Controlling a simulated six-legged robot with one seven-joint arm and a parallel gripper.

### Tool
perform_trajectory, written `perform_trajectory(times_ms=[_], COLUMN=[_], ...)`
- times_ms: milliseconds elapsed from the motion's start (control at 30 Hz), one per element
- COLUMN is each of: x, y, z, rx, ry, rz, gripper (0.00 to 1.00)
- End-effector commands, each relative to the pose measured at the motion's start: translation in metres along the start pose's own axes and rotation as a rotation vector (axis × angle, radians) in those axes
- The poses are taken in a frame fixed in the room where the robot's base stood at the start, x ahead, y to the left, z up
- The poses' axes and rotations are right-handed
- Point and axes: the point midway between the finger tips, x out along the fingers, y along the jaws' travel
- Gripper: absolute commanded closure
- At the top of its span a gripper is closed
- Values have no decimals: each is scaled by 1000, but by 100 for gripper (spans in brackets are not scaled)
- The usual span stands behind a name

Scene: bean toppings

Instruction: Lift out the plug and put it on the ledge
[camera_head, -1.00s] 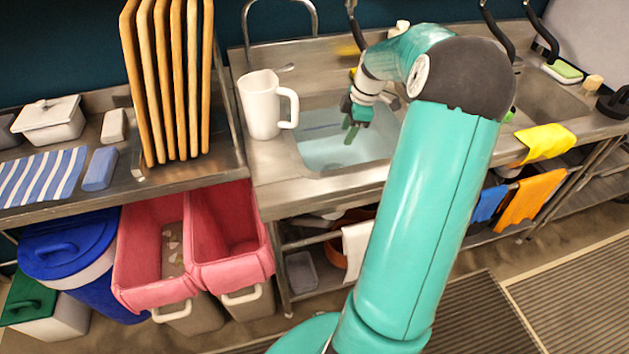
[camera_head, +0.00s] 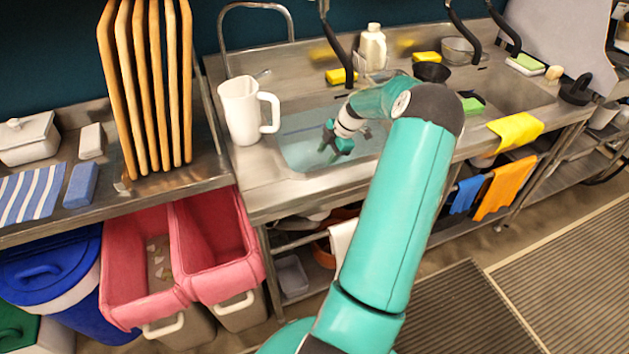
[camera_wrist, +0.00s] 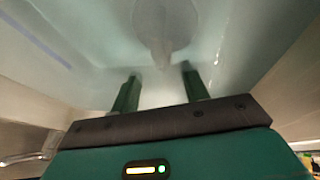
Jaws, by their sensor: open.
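The plug (camera_wrist: 165,22) shows in the wrist view as a pale grey round shape with a narrow upright part, blurred by the water, at the top middle. My gripper (camera_wrist: 160,76) is open and empty, its two green fingers apart and pointing toward the plug, with the narrow part lying ahead of the gap between them. In the head view my gripper (camera_head: 331,143) is low in the water-filled left sink basin (camera_head: 300,160). The plug cannot be made out there. The steel ledge (camera_head: 262,172) runs around the basin.
A yellow sponge (camera_head: 341,76), a white bottle (camera_head: 373,47) and a black bowl (camera_head: 431,72) stand along the back.

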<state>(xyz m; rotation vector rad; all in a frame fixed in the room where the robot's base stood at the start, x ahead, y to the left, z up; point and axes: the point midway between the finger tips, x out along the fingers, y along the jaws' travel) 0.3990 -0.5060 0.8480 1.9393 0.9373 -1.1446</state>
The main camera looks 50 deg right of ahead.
Motion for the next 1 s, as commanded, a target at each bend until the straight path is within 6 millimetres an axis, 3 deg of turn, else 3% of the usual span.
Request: perform_trajectory(times_ms=[267, 533, 800, 1000], x=[23, 63, 68, 67], y=[0, 1, 2, 1], z=[-3, -5, -4, -4], rx=[-1, -4, -3, -3], ry=[1, 1, -1, -1], rz=[-3, -4, -1, -1], gripper=[55, 55, 55, 94])
